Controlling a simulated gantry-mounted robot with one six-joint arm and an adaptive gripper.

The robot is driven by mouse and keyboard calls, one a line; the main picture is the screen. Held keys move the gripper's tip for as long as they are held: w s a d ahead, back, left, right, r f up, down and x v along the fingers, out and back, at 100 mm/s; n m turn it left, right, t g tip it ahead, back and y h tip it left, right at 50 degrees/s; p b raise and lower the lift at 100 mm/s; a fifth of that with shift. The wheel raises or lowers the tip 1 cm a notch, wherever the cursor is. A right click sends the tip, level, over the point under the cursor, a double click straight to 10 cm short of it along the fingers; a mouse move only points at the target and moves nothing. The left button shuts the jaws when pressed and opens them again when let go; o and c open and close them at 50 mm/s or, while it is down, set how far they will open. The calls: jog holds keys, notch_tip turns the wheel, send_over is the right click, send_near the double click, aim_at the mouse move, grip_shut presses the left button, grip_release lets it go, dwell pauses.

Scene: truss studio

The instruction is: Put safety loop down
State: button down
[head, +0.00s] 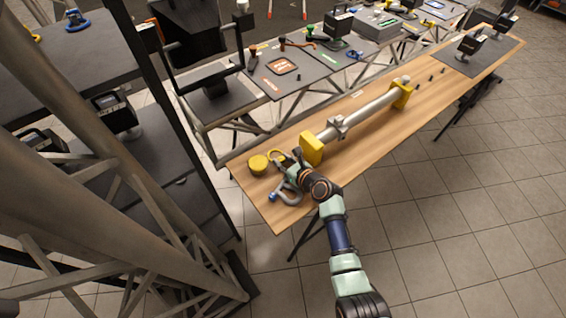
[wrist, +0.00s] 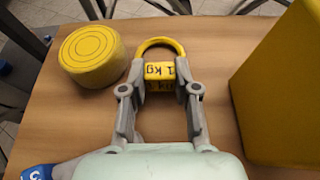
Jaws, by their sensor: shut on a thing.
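The safety loop (wrist: 162,43) is a yellow ring joined to a yellow block marked 1 kg. My gripper (wrist: 160,88) is shut on the block, with one finger on each side, and the ring points away from me. In the head view the loop (head: 277,155) shows at the near left end of the wooden table (head: 350,147), just beyond my gripper (head: 290,160). I cannot tell whether the loop touches the tabletop.
A yellow round disc (wrist: 93,54) stands just left of the loop. A large yellow block (wrist: 282,85) stands to the right and supports a grey pipe (head: 365,110). A grey curved piece with a blue end (head: 285,194) lies near the table's front edge.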

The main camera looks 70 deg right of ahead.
jog(key=c, duration=0.9)
grip_release()
jog(key=shift+f, duration=0.1)
jog(key=shift+o, duration=0.2)
jog(key=shift+f+b, duration=0.15)
jog(key=shift+b, duration=0.35)
jog(key=p+v, duration=0.3)
jog(key=v, duration=0.4)
jog(key=shift+r+p, duration=0.3)
jog(key=shift+p, duration=0.05)
jog(key=shift+s+a, duration=0.1)
jog(key=shift+s, duration=0.15)
jog(key=shift+o, duration=0.5)
